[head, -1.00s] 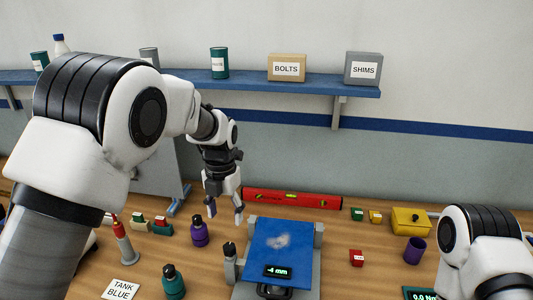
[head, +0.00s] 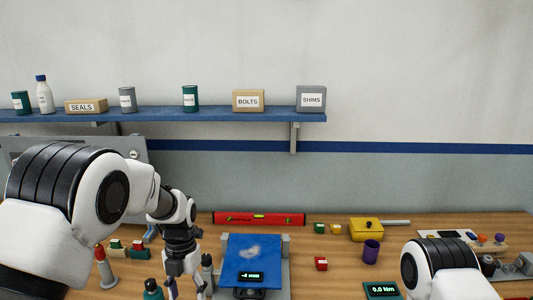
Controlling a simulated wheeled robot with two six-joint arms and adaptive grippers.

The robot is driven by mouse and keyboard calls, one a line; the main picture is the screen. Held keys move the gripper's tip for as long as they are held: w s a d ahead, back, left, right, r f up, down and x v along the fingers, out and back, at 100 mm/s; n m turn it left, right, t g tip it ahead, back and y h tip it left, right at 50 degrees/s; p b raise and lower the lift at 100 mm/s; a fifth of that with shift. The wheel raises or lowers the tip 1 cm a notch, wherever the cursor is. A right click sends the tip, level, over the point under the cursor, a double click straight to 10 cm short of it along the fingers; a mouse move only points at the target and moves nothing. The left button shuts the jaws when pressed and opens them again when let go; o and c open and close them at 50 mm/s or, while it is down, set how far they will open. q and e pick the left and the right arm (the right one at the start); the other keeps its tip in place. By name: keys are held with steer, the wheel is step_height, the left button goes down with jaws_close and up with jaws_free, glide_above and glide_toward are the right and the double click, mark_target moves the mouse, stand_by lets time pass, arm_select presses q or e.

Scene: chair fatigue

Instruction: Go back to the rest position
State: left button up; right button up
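My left arm comes in from the left, and its gripper (head: 186,287) points down over the bench, left of the blue plate (head: 253,258). Its two fingers look apart with nothing seen between them; the tips are near the bottom edge of the picture. My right arm shows only as a white and black joint at the lower right; its gripper is out of view. The blue plate sits in a grey fixture with a pale smudge on top and a small black display at its front.
A red level (head: 259,219), a yellow case (head: 366,229), a purple cup (head: 371,251) and a small red block (head: 321,264) lie on the bench. A blue shelf (head: 220,114) runs along the wall.

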arm_select(q)
steer(key=s+a+f+m+g+b, duration=0.1)
steer(key=s+a+f+g+b, duration=0.1)
steer(key=s+f, duration=0.9)
steer(key=s+a+f+m+g+b, duration=0.2)
steer(key=s+f, duration=0.6)
steer(key=f, duration=0.5)
steer(key=s+a+f+m+t+b, duration=0.1)
steer(key=s+f+m, duration=0.3)
steer(key=s+m, duration=0.5)
steer(key=s+a+f+m+t+b, duration=0.15)
steer(key=s+f+m, duration=0.25)
steer(key=s+m, duration=0.55)
steer(key=shift+w+a+r+m+t, duration=0.1)
steer(key=shift+w+m+t, duration=0.5)
steer(key=shift+m, duration=1.4)
steer(key=shift+w+d+r+m+t, duration=0.1)
steer(key=shift+w+m+t, duration=0.5)
steer(key=shift+m, duration=1.35)
steer(key=shift+w+a+r+m+t, duration=0.1)
steer(key=shift+w+m+t, duration=0.5)
steer(key=shift+m, duration=1.4)
steer(key=shift+w+g, duration=0.25)
